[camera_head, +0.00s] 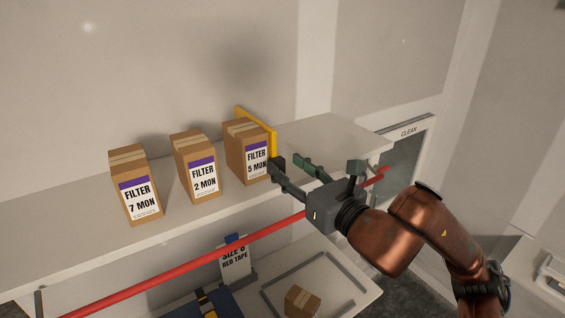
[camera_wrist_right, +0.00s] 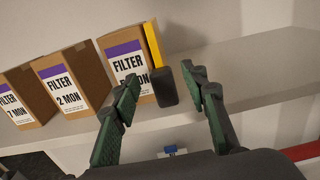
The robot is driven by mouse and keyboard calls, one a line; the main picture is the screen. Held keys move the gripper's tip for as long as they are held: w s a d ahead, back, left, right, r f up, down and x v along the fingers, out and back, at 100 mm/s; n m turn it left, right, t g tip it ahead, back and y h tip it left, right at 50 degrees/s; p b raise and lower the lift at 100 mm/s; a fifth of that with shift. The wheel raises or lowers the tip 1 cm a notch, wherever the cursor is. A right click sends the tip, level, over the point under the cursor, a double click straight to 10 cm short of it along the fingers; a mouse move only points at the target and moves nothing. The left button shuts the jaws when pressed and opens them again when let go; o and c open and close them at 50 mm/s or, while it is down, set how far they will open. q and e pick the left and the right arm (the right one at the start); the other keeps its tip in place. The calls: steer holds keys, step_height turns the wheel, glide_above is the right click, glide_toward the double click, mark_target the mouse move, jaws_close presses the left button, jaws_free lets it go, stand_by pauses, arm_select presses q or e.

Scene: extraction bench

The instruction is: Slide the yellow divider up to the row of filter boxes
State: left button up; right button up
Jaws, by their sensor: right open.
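Three brown filter boxes with purple-banded labels stand in a row on the shelf: 7 MON (camera_head: 135,186), 2 MON (camera_head: 198,167) and 5 MON (camera_head: 247,150). The yellow divider (camera_head: 258,117) stands upright at the right side of the 5 MON box; I cannot tell whether they touch. In the wrist view the divider (camera_wrist_right: 154,46) has a dark grey block (camera_wrist_right: 166,88) at its front end. My right gripper (camera_head: 290,164) is open, its green fingers either side of that block in the wrist view (camera_wrist_right: 162,80); contact is unclear. My left gripper is out of view.
The shelf (camera_head: 335,132) is clear to the right of the divider. A red bar (camera_head: 190,264) runs along below the shelf front.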

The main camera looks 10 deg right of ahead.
steer(key=v, duration=0.9)
